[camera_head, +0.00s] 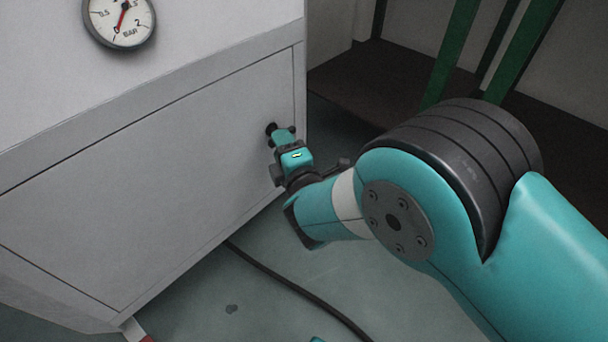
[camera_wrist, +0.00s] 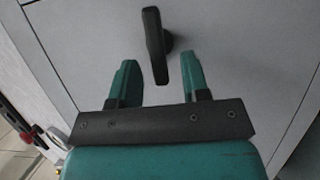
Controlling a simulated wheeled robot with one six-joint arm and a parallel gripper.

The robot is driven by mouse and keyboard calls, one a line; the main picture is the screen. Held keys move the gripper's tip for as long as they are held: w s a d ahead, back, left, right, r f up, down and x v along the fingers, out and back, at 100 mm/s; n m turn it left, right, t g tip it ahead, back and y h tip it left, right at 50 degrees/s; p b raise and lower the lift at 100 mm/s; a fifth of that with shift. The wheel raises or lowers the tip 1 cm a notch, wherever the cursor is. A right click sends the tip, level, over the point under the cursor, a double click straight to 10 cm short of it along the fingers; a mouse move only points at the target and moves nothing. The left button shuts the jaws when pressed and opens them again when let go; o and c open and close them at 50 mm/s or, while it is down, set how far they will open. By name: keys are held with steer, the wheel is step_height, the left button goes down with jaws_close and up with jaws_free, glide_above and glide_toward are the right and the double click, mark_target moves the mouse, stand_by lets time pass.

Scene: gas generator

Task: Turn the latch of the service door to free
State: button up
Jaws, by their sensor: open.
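The latch (camera_wrist: 155,45) is a black elongated handle on a round dark boss, standing near-vertical and slightly tilted in the wrist view. It sits on the light grey service door (camera_head: 150,190), near its right edge; the door also fills most of the wrist view (camera_wrist: 95,45). In the head view the latch (camera_head: 271,129) is a small dark shape partly covered by my gripper (camera_head: 283,136). In the wrist view my gripper (camera_wrist: 159,64) has its two teal fingers apart, one on each side of the latch's lower end. Contact with the latch cannot be seen.
A pressure gauge (camera_head: 120,20) is on the housing above the door. A dark cable (camera_head: 290,285) lies on the floor below. Green posts (camera_head: 455,45) stand at the back right. In the wrist view a red and black object (camera_wrist: 15,130) is at the left edge.

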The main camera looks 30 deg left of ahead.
steer(key=b+v, duration=1.4)
steer(key=shift+s+d+b, duration=0.25)
steer(key=shift+d+b, duration=0.1)
steer(key=shift+b, duration=0.05)
